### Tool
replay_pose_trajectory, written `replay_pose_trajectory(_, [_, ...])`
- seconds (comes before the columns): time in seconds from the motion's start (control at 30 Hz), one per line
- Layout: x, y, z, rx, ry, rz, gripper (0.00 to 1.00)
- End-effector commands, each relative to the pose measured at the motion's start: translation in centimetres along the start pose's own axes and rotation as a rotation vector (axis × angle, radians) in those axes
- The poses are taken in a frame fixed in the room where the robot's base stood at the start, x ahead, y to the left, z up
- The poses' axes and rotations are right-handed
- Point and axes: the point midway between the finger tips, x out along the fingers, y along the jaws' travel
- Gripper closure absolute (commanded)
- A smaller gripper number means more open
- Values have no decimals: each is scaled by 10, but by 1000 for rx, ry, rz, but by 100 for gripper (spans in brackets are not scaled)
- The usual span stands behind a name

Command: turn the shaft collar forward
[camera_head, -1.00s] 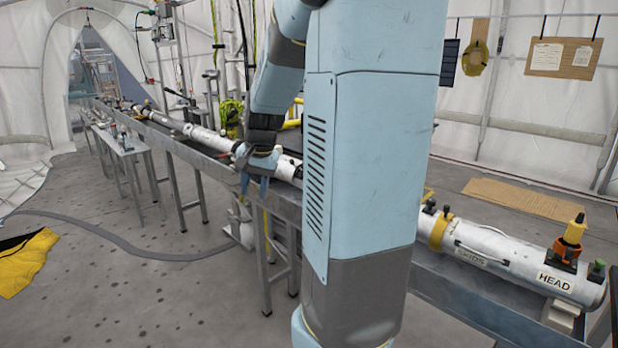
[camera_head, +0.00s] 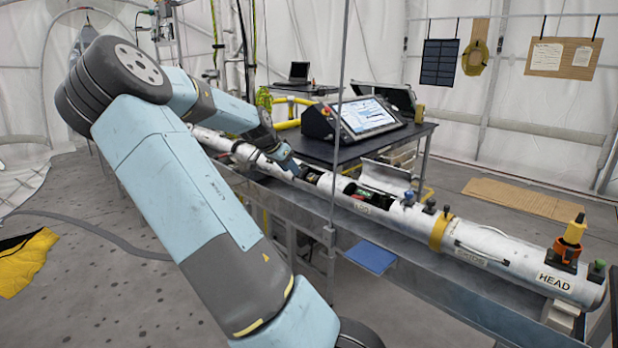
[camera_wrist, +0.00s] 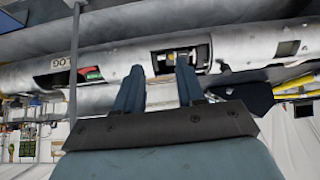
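A long white tube (camera_head: 395,212) lies along a metal rail and has several openings in its side. In the wrist view, one opening (camera_wrist: 163,62) is just beyond my gripper (camera_wrist: 158,68). A small silver part (camera_wrist: 202,52) shows inside that opening; I cannot tell for sure whether it is the shaft collar. My gripper's two dark blue fingers are apart, with nothing visible held between them. They seem close to the tube, but I cannot tell whether they touch it. In the head view, my gripper (camera_head: 290,166) is over the tube, its fingertips hard to make out.
A thin vertical rod (camera_head: 336,130) stands in front of the tube. A dark table (camera_head: 390,145) behind it bears a tilted screen console (camera_head: 365,115). A blue tray (camera_head: 371,257) is below the rail.

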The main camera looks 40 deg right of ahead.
Motion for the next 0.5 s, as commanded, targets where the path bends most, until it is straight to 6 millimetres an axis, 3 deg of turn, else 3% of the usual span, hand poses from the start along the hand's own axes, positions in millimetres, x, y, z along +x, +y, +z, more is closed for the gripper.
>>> replay_pose_trajectory(0.3, [-10, -20, -22, 35, 134, 15, 61])
replay_pose_trajectory(0.5, [6, -19, -26, 38, 138, 16, 61])
